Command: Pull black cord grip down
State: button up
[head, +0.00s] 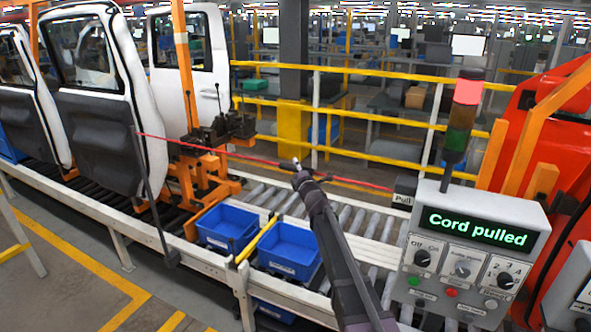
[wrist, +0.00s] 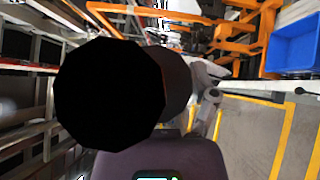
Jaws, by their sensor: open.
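A red cord (head: 230,151) runs along the line, from a dark post at the left to a small box marked "Pull" (head: 403,199) at the right. My gripper (head: 299,166) is at the cord, near its middle, and is open. It is small in the head view, and small dark parts lie around it. I cannot tell which of these is the black cord grip, or whether it touches my fingers. A large black round shape fills the left middle of the wrist view; I cannot tell what it is. The control box display (head: 478,229) reads "Cord pulled".
The signal tower (head: 465,98) shows its red top lit. Blue bins (head: 290,250) stand below the cord beside the roller conveyor (head: 355,222). White car doors (head: 95,60) hang at the left. Yellow rails (head: 370,115) run behind. An orange-red machine (head: 560,130) stands at the right.

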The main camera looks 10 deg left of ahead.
grip_shut()
jog(key=shift+f, duration=0.1)
